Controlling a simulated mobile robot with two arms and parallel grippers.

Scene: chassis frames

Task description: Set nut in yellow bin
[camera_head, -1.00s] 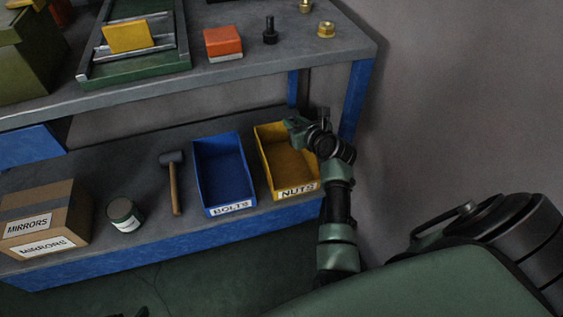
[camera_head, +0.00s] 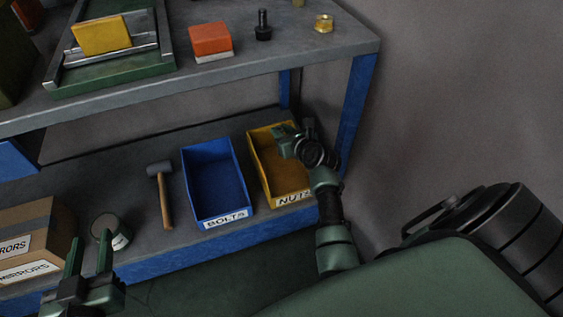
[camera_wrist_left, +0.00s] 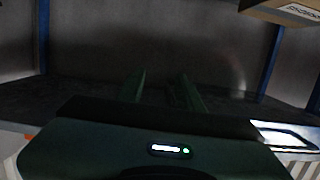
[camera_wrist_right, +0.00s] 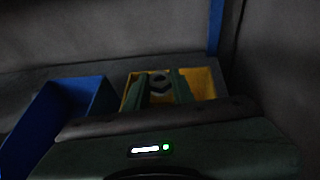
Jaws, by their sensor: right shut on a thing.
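The yellow bin (camera_head: 283,178), labelled NUTS, stands on the lower shelf at its right end; it also shows in the right wrist view (camera_wrist_right: 205,82). My right gripper (camera_head: 284,131) is over the bin's back part. In the right wrist view a dark nut (camera_wrist_right: 160,82) sits between the fingers, with the bin behind it. The gripper is shut on this nut; the head view hides it. My left gripper (camera_head: 90,244) is open and empty, in front of the lower shelf near the box. A brass nut (camera_head: 323,23) stands on the upper shelf.
The blue BOLTS bin (camera_head: 216,178) is just left of the yellow bin. A hammer (camera_head: 162,193), a can (camera_head: 109,230) and a MIRRORS box (camera_head: 38,230) are further left. A blue post (camera_head: 357,105) rises at the right end. The upper shelf overhangs the back.

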